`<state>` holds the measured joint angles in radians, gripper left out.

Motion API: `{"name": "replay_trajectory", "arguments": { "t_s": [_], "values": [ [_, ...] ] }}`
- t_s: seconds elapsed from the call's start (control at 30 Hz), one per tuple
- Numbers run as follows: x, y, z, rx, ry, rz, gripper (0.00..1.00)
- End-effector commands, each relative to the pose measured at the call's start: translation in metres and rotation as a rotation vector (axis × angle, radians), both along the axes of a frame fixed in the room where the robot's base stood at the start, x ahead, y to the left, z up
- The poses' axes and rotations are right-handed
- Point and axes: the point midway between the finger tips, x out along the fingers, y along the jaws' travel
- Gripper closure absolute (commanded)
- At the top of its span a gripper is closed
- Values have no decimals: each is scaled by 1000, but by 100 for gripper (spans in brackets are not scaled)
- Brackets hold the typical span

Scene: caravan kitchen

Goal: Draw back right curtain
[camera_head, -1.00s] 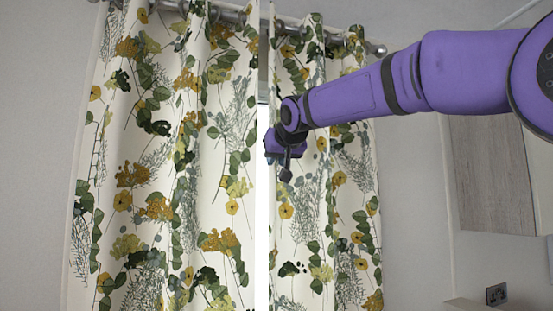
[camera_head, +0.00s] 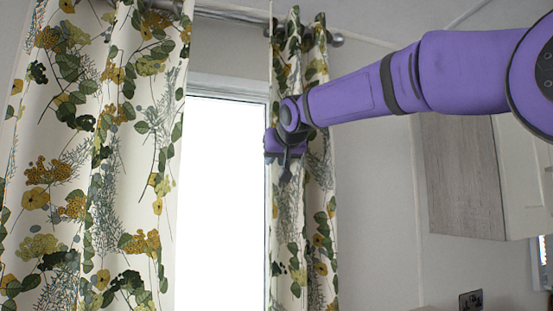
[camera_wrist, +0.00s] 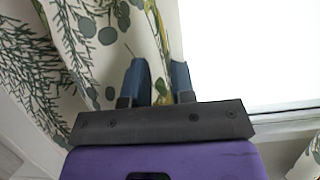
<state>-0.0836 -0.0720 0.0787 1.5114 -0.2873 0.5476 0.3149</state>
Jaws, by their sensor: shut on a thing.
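The right curtain (camera_head: 310,220) is white with green and yellow leaf patterns and hangs bunched at the right end of the rod. My gripper (camera_head: 284,172) is at its left edge, about halfway down, partly hidden by my wrist in the head view. In the wrist view my gripper (camera_wrist: 160,85) has its two blue fingers on either side of a fold of the right curtain (camera_wrist: 95,45), shut on it. The left curtain (camera_head: 90,160) hangs over the left part of the window. The bright window (camera_head: 222,190) shows between the two curtains.
The silver curtain rod (camera_head: 235,14) runs along the top, with its end knob (camera_head: 337,39) at the right. A wooden-fronted wall cupboard (camera_head: 458,175) hangs to the right. A dark wall socket (camera_head: 470,300) is below it. Bare wall lies between curtain and cupboard.

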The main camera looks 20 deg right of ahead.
Motion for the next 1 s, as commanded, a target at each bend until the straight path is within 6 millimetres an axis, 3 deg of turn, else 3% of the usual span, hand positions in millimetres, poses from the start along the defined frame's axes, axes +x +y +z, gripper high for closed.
{"name": "replay_trajectory", "arguments": {
  "t_s": [0.2,0.23,0.33,0.67,0.83,1.0],
  "values": [
    [0,0,0,0,1,0,100],
    [0,0,0,0,1,0,74],
    [0,0,0,0,1,0,51],
    [-2,0,1,0,-1,1,51],
    [-20,0,9,0,-2,1,51],
    [-50,0,21,0,-3,1,51]
  ]
}}
